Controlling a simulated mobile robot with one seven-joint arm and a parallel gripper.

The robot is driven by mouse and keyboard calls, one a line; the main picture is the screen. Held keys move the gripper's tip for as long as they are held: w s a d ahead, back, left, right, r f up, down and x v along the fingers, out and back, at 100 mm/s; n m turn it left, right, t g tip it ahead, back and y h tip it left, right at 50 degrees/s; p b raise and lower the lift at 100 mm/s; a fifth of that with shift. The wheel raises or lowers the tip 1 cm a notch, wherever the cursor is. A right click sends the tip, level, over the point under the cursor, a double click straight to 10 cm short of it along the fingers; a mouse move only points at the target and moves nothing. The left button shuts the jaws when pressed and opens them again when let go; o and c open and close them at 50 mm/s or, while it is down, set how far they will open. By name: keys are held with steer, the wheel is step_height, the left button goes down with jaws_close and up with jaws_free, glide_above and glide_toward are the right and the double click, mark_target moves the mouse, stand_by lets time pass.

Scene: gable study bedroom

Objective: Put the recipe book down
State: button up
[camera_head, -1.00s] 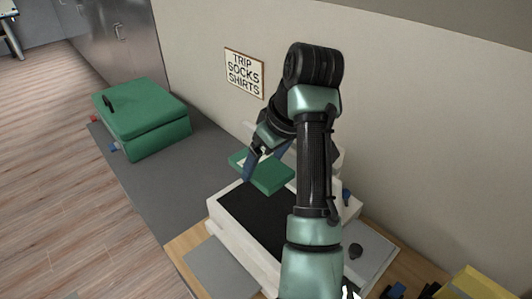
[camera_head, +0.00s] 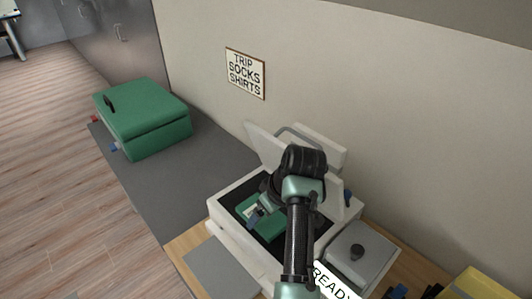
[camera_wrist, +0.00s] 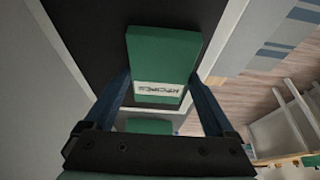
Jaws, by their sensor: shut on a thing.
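The recipe book (camera_head: 268,226) is green with a pale label. In the wrist view the book (camera_wrist: 163,55) sits between the two blue fingers, its label lettering upside down. My gripper (camera_head: 256,214) is shut on the book; the gripper (camera_wrist: 163,85) also shows in the wrist view. The book is at the dark inside of a white open box (camera_head: 222,218). I cannot tell whether it touches the box's floor. My arm hides the right part of the box and some of the book.
A raised white lid (camera_head: 262,146) stands at the box's back. A grey lidded container (camera_head: 360,258) is to the right. A green case (camera_head: 148,120) sits on the grey surface (camera_head: 165,190) at left, with free room between. A wall sign (camera_head: 245,74) hangs behind.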

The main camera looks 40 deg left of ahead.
steer(key=o, duration=1.1)
steer(key=v, duration=1.2)
steer(key=shift+r, duration=0.1)
